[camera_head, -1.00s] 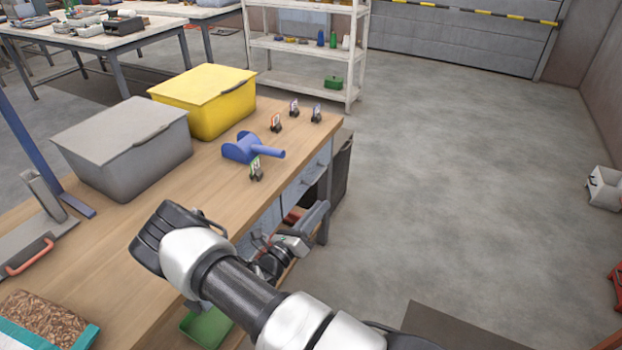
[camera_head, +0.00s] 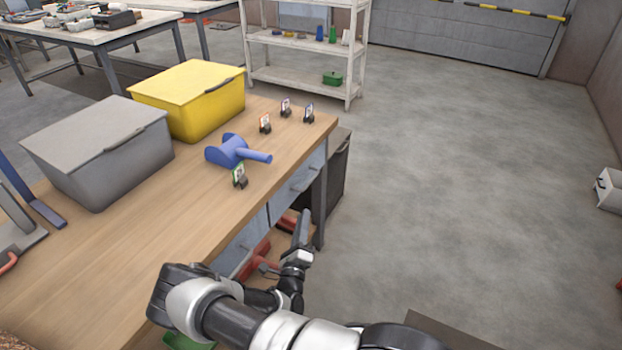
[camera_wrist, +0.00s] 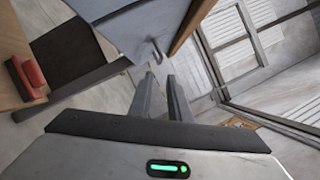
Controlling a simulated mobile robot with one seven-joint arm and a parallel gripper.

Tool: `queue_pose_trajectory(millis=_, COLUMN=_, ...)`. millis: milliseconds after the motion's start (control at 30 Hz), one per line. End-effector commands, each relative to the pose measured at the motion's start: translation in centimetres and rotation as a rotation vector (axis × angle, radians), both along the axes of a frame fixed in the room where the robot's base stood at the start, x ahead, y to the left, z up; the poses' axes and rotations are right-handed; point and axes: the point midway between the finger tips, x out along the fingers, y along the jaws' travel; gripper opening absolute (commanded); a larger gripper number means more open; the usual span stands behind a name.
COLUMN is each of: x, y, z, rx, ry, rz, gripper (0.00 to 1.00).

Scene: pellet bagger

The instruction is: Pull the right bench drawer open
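The right bench drawer (camera_head: 298,187) is a blue-grey front under the wooden top, near the bench's far right end, with a small bar handle (camera_head: 304,187). It looks shut. In the wrist view a drawer handle (camera_wrist: 157,51) juts from a blue-grey face, just beyond my fingertips; which drawer it belongs to is hard to tell there. My gripper (camera_head: 303,222) is beside the bench front, below and near the right drawer. In the wrist view my gripper (camera_wrist: 161,80) has its two fingers apart with nothing between them. The fingers do not visibly touch the handle.
A second drawer (camera_head: 240,248) lies left of it, partly behind my arm. The bench top (camera_head: 150,230) carries a grey bin (camera_head: 105,150), a yellow bin (camera_head: 195,100), a blue scoop (camera_head: 235,152) and small card holders. A dark bin (camera_head: 335,170) stands past the bench end.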

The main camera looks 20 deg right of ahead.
Motion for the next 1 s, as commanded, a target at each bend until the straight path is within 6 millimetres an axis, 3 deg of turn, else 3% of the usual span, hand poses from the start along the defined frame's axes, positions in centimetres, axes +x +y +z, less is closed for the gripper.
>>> queue_pose_trajectory(millis=600, x=10.6, y=-6.8, z=2.7, rx=0.000, ry=-0.005, rz=-0.003, gripper=0.17)
queue_pose_trajectory(millis=800, x=12.6, y=-8.1, z=3.1, rx=0.000, ry=-0.003, rz=-0.002, gripper=0.17)
queue_pose_trajectory(millis=1000, x=13.2, y=-8.4, z=3.4, rx=0.000, ry=-0.001, rz=-0.002, gripper=0.17)
